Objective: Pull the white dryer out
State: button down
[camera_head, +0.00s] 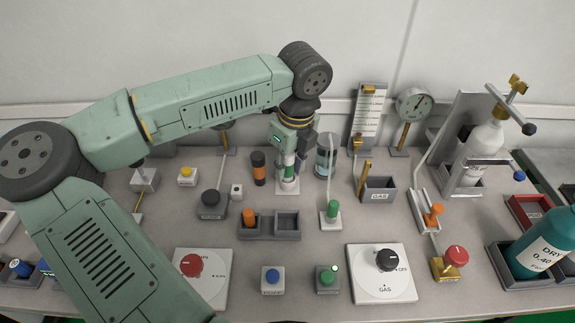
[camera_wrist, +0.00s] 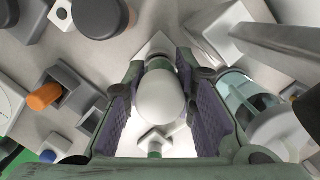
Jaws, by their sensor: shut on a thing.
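The white dryer (camera_head: 288,172) is a small upright cylinder with green on it, standing at a pale base toward the back middle of the bench. My gripper (camera_head: 291,150) comes down on it from above and is shut on it. In the wrist view, the dryer's round white top (camera_wrist: 160,98) lies between the two finger pads of my gripper (camera_wrist: 162,110). The fingers hide part of its sides. I cannot tell how far its lower end sits in the base.
A clear glass cylinder (camera_head: 326,155) stands close on the right. A grey two-part tray (camera_head: 269,236) with an orange plug lies in front. A green-topped plug (camera_head: 332,211) stands front right.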

jog(key=shift+r+p, duration=1)
jog(key=shift+r, duration=1.5)
